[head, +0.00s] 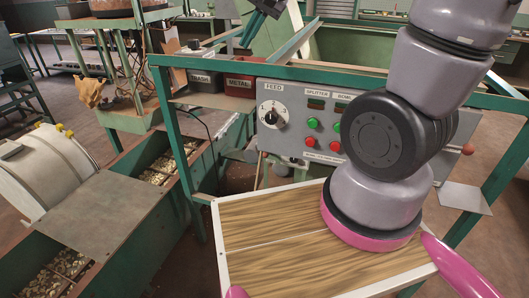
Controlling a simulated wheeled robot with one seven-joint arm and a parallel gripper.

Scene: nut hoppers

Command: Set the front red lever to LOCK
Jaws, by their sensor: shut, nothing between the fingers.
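No lever with a readable LOCK mark can be made out. A small reddish ball knob (468,149) shows just right of my arm, beside the control panel; I cannot tell whether it belongs to the red lever. The grey control panel (280,146) carries a FEED dial (271,114) and labels reading SPLITTER and one partly hidden by my arm. The panel's right part is hidden behind my arm.
Green (312,123) and red (308,142) buttons sit on the panel. Bins marked TRASH (205,80) and METAL (238,84) stand at its left. A green trough with nuts (160,168) runs along the left, near a tilted white drum (42,166). Green frame posts (180,150) stand close by.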

